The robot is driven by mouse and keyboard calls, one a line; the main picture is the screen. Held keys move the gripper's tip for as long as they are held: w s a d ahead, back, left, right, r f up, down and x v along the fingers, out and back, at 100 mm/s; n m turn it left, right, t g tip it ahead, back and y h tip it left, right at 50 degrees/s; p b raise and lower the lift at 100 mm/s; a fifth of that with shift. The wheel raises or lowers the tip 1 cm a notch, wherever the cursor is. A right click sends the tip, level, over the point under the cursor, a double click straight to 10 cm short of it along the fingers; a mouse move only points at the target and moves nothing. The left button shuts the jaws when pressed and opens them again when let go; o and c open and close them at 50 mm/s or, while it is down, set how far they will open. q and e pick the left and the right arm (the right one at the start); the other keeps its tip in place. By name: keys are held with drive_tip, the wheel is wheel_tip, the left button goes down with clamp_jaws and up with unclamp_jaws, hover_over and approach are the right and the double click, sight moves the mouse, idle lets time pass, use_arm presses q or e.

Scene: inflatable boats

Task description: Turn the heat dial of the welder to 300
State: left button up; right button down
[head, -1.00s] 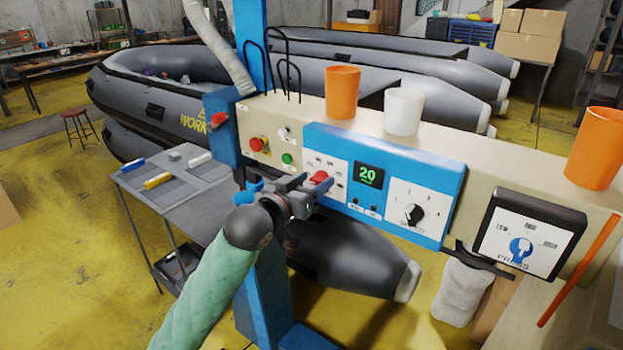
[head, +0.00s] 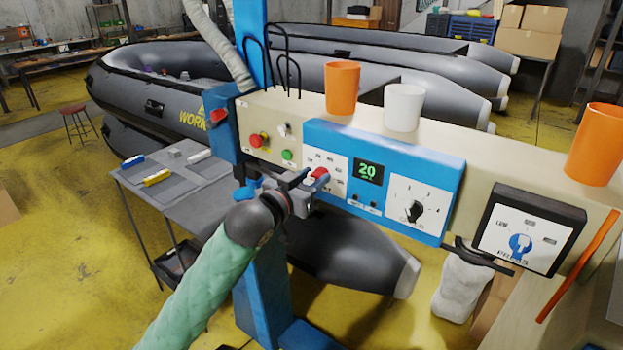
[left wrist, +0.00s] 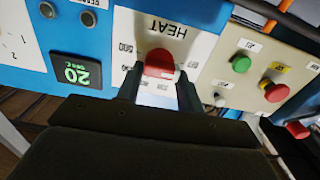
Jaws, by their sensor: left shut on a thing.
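The welder's blue control panel (head: 432,173) is mounted on the beige machine body. Its red heat dial (head: 319,173) sits on a white plate at the panel's left, among small labels too small to read. In the left wrist view the red dial (left wrist: 159,63) shows upside down under the word HEAT. My left gripper (head: 307,182) is shut on the dial, one finger on each side, hiding part of the plate. The green display (head: 368,171) reads 20. My right gripper is not in view.
A black speed knob (head: 415,211) sits right of the display. Red and green buttons (head: 288,154) are left of the panel. Orange (head: 342,88) and white (head: 404,108) cups stand on top. A press dial box (head: 527,232) is at right, a grey side table (head: 188,205) at left.

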use_arm(q)
drive_tip(key=m, duration=0.6)
drive_tip(key=shift+s+d+r, duration=0.1)
drive_tip(key=shift+d, duration=0.05)
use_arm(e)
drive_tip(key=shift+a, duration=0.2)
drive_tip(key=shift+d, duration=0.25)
use_arm(q)
drive_tip(key=o, duration=1)
drive_tip(key=shift+s+a+b, duration=0.25)
drive_tip(key=shift+s+b, duration=0.05)
drive_tip(key=shift+s, duration=0.05)
drive_tip(key=b+v, duration=0.3)
drive_tip(key=v, duration=0.4)
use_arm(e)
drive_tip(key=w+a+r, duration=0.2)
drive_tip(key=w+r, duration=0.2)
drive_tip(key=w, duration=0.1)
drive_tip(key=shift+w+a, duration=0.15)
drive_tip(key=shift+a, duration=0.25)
